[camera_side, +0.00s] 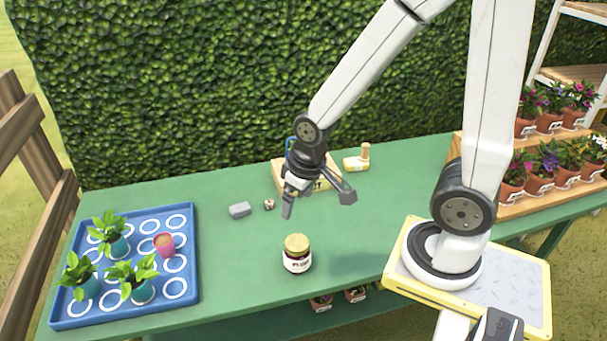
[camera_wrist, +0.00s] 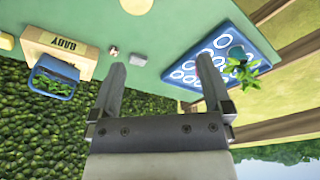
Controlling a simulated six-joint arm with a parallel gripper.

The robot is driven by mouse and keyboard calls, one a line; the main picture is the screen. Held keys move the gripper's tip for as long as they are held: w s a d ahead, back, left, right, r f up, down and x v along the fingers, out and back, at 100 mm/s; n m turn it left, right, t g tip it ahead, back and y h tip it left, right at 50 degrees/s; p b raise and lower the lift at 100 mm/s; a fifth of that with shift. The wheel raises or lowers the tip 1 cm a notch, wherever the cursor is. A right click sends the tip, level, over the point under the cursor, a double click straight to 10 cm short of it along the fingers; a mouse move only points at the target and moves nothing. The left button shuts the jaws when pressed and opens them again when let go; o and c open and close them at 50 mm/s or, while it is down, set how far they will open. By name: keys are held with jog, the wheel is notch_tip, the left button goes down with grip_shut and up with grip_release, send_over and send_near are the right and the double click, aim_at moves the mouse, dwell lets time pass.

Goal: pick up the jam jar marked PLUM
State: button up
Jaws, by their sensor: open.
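A jam jar (camera_side: 297,254) with a gold lid stands upright on the green table in the side view. It has a white label whose lettering is too small to read for certain, and I cannot confirm that it says PLUM. My gripper (camera_side: 318,205) is open and empty, in the air above the table, behind and above the jar. In the wrist view my gripper (camera_wrist: 160,78) shows its two fingers wide apart with nothing between them.
A blue tray (camera_side: 192,290) with white rings holds several potted plants and a pink pot (camera_side: 164,245) at the left.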

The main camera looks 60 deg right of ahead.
jog(key=d+f+m+g+y, duration=0.4)
jog(key=d+f+m+y, duration=0.2)
jog(key=f+m, duration=0.35)
jog(key=m+t+y, duration=0.6)
jog(key=m+y, duration=0.1)
jog(key=m, duration=0.4)
send_near(297, 242)
jog(key=shift+x, duration=1.15)
jog(key=shift+w, duration=0.1)
jog(key=shift+x, duration=3.9)
jog(key=shift+g, duration=0.3)
grip_shut()
